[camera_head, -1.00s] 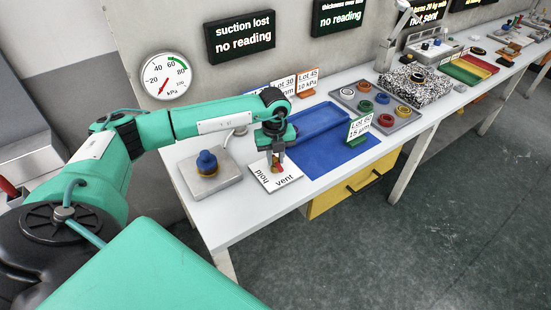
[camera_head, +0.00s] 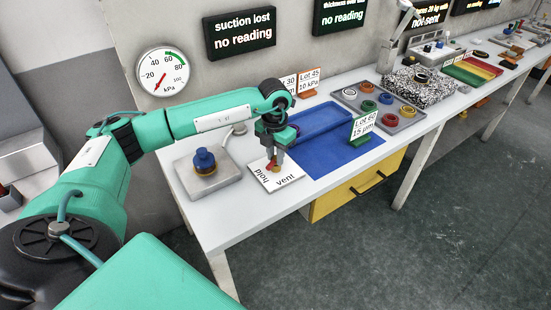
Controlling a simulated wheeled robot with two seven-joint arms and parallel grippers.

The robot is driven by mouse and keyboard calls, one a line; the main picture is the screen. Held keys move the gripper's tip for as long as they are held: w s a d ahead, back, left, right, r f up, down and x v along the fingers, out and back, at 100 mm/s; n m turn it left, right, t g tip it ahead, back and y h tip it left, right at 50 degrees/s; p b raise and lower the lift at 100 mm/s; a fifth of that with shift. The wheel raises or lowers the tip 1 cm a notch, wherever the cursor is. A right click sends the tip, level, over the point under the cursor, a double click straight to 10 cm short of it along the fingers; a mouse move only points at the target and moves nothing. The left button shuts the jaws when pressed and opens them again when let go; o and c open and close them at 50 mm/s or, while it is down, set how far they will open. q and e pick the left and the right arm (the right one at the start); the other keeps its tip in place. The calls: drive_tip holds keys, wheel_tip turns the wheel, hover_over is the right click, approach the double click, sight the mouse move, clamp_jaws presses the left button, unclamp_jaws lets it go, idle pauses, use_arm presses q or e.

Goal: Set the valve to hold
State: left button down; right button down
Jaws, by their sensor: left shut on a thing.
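The valve's white plate (camera_head: 290,182) lies near the front edge of the table, with "hold" printed at its left and "vent" at its right. Its small red and brass handle (camera_head: 272,169) stands on the plate, mostly covered by my gripper. My left gripper (camera_head: 273,162) points down from above and is shut on the handle. The handle's exact direction is hard to tell. My right gripper is not in view.
A blue knob on a grey block (camera_head: 205,163) stands left of the plate. A blue mat (camera_head: 340,154) lies to the right, with a Lot 60 card (camera_head: 362,126). A wall gauge (camera_head: 164,72) has its red needle at the low end. The sign (camera_head: 241,33) reads "suction lost, no reading".

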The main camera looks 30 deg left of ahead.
sight(275, 156)
use_arm(q)
drive_tip(key=m+b, duration=0.1)
drive_tip(key=m, duration=0.2)
drive_tip(key=shift+m+b, duration=0.3)
drive_tip(key=shift+w+r+m, duration=0.1)
drive_tip(key=shift+m, duration=0.7)
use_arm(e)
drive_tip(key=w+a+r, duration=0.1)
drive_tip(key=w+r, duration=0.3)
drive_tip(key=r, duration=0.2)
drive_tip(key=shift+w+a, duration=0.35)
use_arm(q)
drive_tip(key=c, duration=1.3)
unclamp_jaws()
drive_tip(key=shift+o, duration=0.2)
drive_tip(key=shift+b, duration=0.3)
wheel_tip(275, 156, up, 14)
drive_tip(key=shift+a, duration=0.15)
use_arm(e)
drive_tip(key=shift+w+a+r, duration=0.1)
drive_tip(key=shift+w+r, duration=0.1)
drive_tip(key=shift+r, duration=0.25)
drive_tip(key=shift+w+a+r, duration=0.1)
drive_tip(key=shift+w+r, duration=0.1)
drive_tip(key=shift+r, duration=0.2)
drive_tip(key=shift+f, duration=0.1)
